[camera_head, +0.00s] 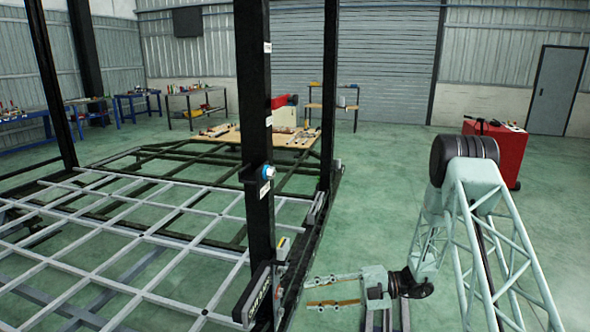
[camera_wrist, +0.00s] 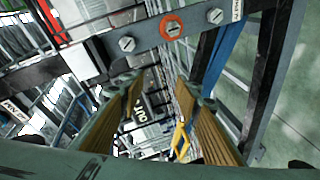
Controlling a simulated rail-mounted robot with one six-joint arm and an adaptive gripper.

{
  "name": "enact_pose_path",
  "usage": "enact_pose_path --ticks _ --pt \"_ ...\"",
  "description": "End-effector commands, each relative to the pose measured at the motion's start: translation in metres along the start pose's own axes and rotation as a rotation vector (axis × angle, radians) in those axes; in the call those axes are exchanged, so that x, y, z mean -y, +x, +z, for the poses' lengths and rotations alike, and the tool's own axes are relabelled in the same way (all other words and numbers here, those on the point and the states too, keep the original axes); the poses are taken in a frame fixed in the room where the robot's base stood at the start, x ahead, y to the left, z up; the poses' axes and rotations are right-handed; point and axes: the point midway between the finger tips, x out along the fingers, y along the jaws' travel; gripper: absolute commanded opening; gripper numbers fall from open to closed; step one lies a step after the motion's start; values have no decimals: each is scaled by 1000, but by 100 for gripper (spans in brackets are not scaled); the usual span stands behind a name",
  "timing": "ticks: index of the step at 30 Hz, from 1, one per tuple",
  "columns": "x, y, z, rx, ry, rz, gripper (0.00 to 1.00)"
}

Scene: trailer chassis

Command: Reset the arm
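My arm, a pale green lattice, stands at the right in the head view. My gripper (camera_head: 312,291) extends to the left from its lower end, toward the chassis's near black post (camera_head: 255,110). Its two wood-coloured fingers are spread with an empty gap between them. In the wrist view, my gripper (camera_wrist: 158,84) also shows its fingers apart, with nothing held between them. Beyond them lie frame bars and a blurred yellow part (camera_wrist: 181,138). A grey plate (camera_wrist: 150,40) with bolt heads, one ringed in orange, crosses the top of this view. Whether the fingers touch anything is unclear.
The trailer chassis (camera_head: 125,237) with its grey grid fills the left. A blue-ringed bolt (camera_head: 268,171) sits on the near post. A red cabinet (camera_head: 508,150) stands behind my arm. Workbenches line the back wall. The green floor (camera_head: 385,190) between chassis and arm is clear.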

Motion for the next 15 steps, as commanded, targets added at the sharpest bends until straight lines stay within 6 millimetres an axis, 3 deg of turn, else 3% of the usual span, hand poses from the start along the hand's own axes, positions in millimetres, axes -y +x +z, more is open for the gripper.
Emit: enact_pose_path --ticks 15 --pt "-58 -4 -69 -79 -345 -145 31"
